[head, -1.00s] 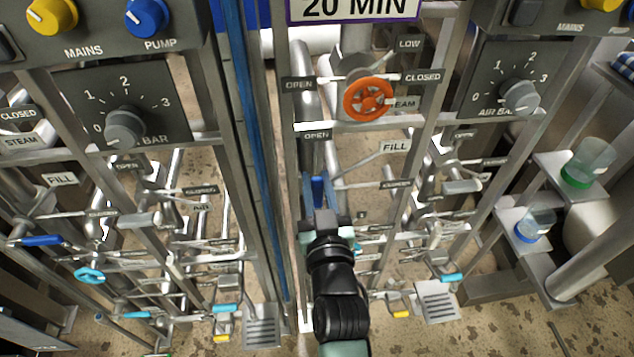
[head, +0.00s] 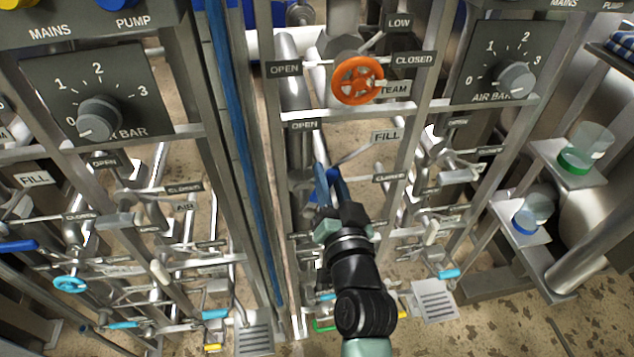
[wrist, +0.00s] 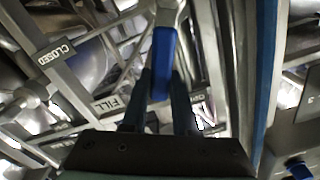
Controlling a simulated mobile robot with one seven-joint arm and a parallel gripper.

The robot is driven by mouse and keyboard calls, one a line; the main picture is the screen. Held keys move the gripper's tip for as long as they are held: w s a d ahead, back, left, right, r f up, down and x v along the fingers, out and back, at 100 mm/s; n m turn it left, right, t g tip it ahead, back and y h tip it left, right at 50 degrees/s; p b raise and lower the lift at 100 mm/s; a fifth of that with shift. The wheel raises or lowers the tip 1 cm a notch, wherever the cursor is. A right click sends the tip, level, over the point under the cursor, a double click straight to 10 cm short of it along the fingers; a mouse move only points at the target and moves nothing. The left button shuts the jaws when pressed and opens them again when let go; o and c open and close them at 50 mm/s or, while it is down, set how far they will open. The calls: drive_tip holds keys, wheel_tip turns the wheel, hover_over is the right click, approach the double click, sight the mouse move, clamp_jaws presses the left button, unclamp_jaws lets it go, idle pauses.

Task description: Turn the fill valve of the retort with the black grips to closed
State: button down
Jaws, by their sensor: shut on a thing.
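My gripper (head: 329,170) is shut on a bright blue lever handle (head: 334,175) below the FILL label (head: 386,137) of the middle panel. In the wrist view the blue handle (wrist: 162,62) stands between my two dark fingers (wrist: 160,100). An OPEN label (head: 304,125) is up and left of the handle, and a CLOSED label (head: 390,178) is to its right. The handle is nearer the left side of the frame than the CLOSED label. My fingers partly hide the handle and its valve body. I cannot make out black grips.
An orange handwheel (head: 357,80) is above my gripper, with a STEAM label partly hidden. An AIR BAR dial (head: 515,77) is at the right. Frame bars and pipes crowd both sides. A blue vertical strip (head: 238,150) runs left of the arm.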

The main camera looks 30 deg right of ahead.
drive_tip(key=d+f+m+b, duration=0.1)
drive_tip(key=m, duration=0.1)
drive_tip(key=d+f+m+b, duration=0.1)
drive_tip(key=m, duration=0.1)
drive_tip(key=s+d+f+m+b, duration=0.1)
drive_tip(key=m, duration=0.1)
drive_tip(key=shift+d+f+m, duration=0.3)
drive_tip(key=f+m, duration=0.1)
drive_tip(key=d+f+m+b, duration=0.1)
drive_tip(key=m, duration=0.1)
drive_tip(key=shift+s+f, duration=0.15)
drive_tip(key=shift+s, duration=0.05)
drive_tip(key=shift+f+m+b, duration=0.2)
drive_tip(key=shift+f+m, duration=0.3)
drive_tip(key=shift+m, duration=0.35)
drive_tip(key=shift+f+m+b, duration=0.15)
drive_tip(key=shift+f+m, duration=0.35)
drive_tip(key=shift+m, duration=0.35)
drive_tip(key=shift+f, duration=0.1)
drive_tip(key=c, duration=0.7)
unclamp_jaws()
